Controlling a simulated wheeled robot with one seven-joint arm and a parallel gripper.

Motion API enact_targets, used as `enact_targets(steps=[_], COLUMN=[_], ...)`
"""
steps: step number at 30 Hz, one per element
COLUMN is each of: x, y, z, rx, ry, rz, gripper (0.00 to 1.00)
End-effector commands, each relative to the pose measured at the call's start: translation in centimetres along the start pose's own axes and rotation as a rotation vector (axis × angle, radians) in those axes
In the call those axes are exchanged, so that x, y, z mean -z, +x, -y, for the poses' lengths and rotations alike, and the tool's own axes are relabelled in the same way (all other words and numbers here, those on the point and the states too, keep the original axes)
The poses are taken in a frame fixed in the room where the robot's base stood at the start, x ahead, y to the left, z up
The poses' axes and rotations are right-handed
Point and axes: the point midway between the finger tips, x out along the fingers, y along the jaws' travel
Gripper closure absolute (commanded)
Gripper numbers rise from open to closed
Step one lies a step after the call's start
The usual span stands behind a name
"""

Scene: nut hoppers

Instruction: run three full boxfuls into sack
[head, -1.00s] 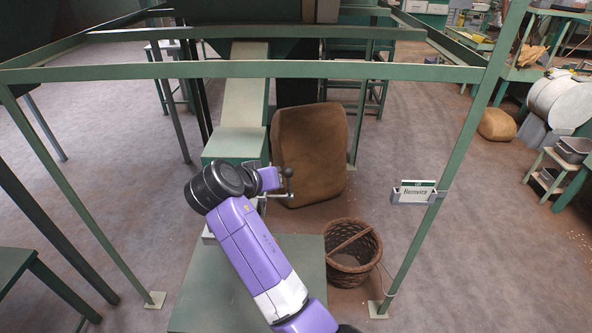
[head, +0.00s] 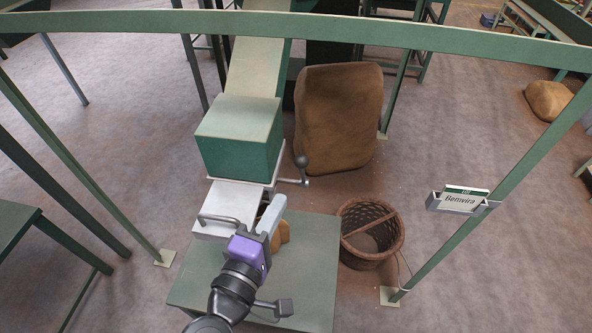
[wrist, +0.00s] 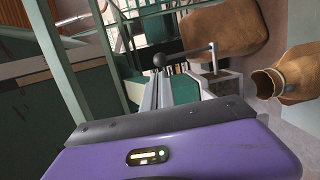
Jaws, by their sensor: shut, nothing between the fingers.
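The green measuring box (head: 238,150) hangs at the foot of the chute. A crank lever with a ball knob (head: 301,160) sticks out at its right side; the knob also shows in the wrist view (wrist: 159,60). A white plate with a bar handle (head: 226,208) lies below the box. A small tan sack (head: 284,234) stands on the green table, partly hidden by my gripper; its open mouth shows at the right of the wrist view (wrist: 268,82). My gripper (head: 273,212) is shut and empty, in front of the plate and sack, apart from the lever.
A big brown sack (head: 338,118) leans behind the lever. A wicker basket (head: 370,232) stands on the floor right of the green table (head: 200,285). Green frame posts and a crossbar surround the spot. A sign (head: 463,199) reading "Benwira" hangs on the right post.

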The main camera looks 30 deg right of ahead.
Motion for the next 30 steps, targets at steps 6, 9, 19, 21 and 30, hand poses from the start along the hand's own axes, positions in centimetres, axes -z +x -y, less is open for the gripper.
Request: enact_targets(steps=[6, 9, 19, 21, 30], x=[-0.1, 0.0, 0.0, 0.0, 0.0], y=[4.4, 6.1, 9.0, 9.1, 9.1], z=[-0.2, -0.2, 0.0, 0.1, 0.0], rx=[0.001, 0.002, 0.001, 0.001, 0.003], ry=[-0.001, -0.001, 0.001, 0.001, 0.001], rz=[0.005, 0.003, 0.001, 0.001, 0.001], gripper=[1.00, 1.00, 1.00, 1.00, 1.00])
